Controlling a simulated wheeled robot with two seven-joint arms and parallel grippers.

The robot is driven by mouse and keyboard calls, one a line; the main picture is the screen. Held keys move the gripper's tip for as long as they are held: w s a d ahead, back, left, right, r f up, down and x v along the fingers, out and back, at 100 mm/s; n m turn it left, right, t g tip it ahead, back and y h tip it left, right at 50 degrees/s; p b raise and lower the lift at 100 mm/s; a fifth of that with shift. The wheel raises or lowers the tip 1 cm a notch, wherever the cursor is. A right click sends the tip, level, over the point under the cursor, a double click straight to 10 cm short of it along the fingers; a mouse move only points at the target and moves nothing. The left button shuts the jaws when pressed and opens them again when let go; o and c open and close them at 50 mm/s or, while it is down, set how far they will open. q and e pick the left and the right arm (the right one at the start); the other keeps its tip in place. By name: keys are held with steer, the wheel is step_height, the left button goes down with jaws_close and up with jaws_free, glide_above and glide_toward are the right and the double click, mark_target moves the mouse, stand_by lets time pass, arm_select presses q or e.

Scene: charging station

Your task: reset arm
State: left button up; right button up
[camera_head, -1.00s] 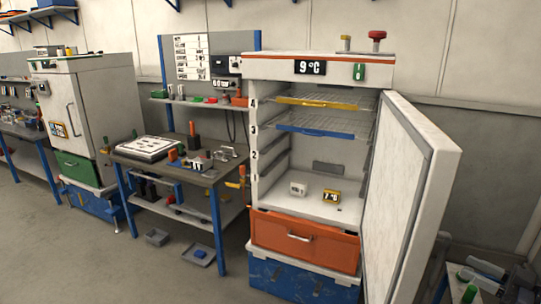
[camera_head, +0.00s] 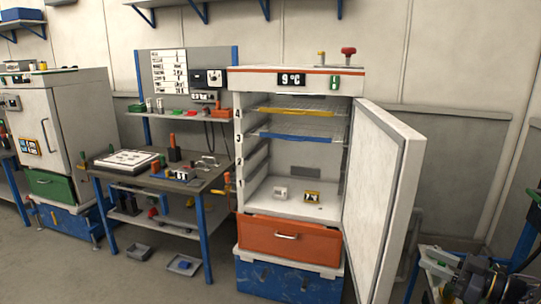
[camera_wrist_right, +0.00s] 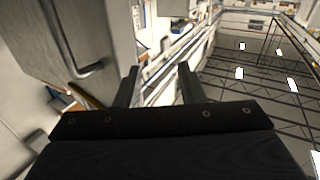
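My right gripper (camera_wrist_right: 157,85) shows in the wrist view with its two dark fingers apart and nothing between them. It is open and empty. A grey cabinet door with a bar handle (camera_wrist_right: 90,72) stands to the left of the fingers in that view. In the head view, dark machine-like parts (camera_head: 490,272) at the lower right edge may include my right arm, but I cannot separate it clearly. My left gripper is not in view.
A white cabinet (camera_head: 235,85) stands with its door (camera_head: 380,195) swung open to the right. Its orange drawer (camera_head: 290,240) is shut. A workbench (camera_head: 215,180) with tools is left of it. Grey trays (camera_head: 184,264) lie on the floor.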

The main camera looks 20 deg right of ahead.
steer(key=w+r+m+t+h, duration=0.1)
steer(key=w+r+h, duration=0.2)
steer(key=w+r+m+t+h, duration=0.1)
steer(key=w+r+m+h, duration=0.1)
steer(key=w+r+h, duration=0.1)
steer(key=shift+w+d+r, duration=0.1)
steer(key=shift+w, duration=0.1)
steer(key=r+m+h, duration=0.1)
steer(key=h, duration=0.1)
steer(key=a+r+m+h, duration=0.1)
steer(key=m+h, duration=0.1)
steer(key=a+r+m+h, duration=0.1)
steer(key=h, duration=0.1)
steer(key=shift+w+r, duration=0.15)
steer(key=shift+r, duration=0.05)
steer(key=s+a+f+g+y, duration=0.2)
steer(key=s+a+f+g, duration=0.2)
steer(key=s+a, duration=0.3)
steer(key=s+a+f+g+y, duration=0.2)
steer(key=s+a+f+g, duration=0.2)
steer(key=a, duration=0.8)
steer(key=s+a+f+m+g+y, duration=0.1)
steer(key=s+a+f+g+y, duration=0.2)
steer(key=s+a+f, duration=0.4)
steer(key=s+a+g, duration=0.1)
steer(key=s+a, duration=0.2)
steer(key=s, duration=0.1)
steer(key=shift+f, duration=0.4)
